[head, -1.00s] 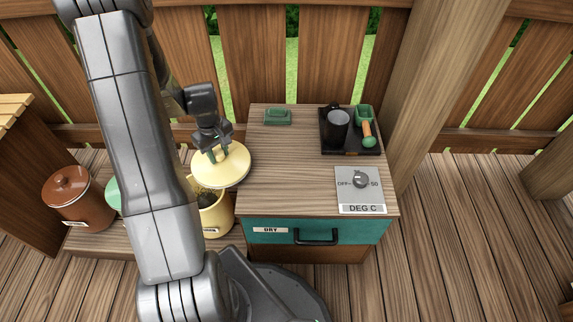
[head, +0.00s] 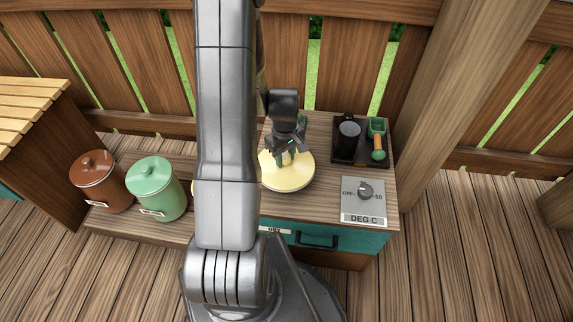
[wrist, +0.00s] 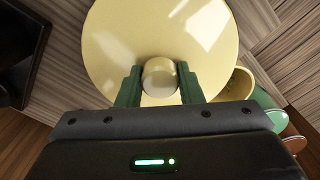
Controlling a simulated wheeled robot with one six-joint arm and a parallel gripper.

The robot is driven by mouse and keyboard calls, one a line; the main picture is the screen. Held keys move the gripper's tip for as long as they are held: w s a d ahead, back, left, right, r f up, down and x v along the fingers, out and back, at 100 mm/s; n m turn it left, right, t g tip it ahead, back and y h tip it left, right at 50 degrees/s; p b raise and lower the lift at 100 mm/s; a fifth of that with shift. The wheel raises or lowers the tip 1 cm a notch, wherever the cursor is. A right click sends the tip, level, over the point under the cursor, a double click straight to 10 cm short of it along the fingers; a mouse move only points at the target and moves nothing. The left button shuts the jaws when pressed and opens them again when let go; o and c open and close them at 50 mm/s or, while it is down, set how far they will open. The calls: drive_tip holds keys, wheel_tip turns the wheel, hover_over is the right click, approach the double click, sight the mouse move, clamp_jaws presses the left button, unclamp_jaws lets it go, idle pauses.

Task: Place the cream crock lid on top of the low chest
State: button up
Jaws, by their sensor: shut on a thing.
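The cream crock lid (head: 288,178) is a pale yellow disc with a round knob. My gripper (head: 290,156) is shut on its knob, and the lid is over the left part of the low chest's (head: 322,188) wooden top. I cannot tell whether it touches the top. In the wrist view the lid (wrist: 160,35) fills the upper middle, its knob between the two green fingers of my gripper (wrist: 160,82). The cream crock (wrist: 240,88) is partly seen beside the lid, open; in the head view my arm hides most of it.
A dark tray (head: 381,157) with a black mug (head: 347,134) and a green scoop (head: 377,137) stands at the chest's back right. A dial plate (head: 363,203) is at its front right. A brown crock (head: 97,181) and a green crock (head: 155,188) stand left on a low platform.

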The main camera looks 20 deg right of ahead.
sight(285, 164)
drive_tip(key=shift+f+b, duration=0.3)
drive_tip(key=shift+f, duration=1.45)
drive_tip(key=shift+f, duration=0.1)
drive_tip(key=o, duration=1.2)
drive_tip(key=shift+c, duration=0.2)
wheel_tip(285, 164, up, 12)
drive_tip(key=shift+r+p, duration=0.1)
drive_tip(key=shift+p, duration=1.05)
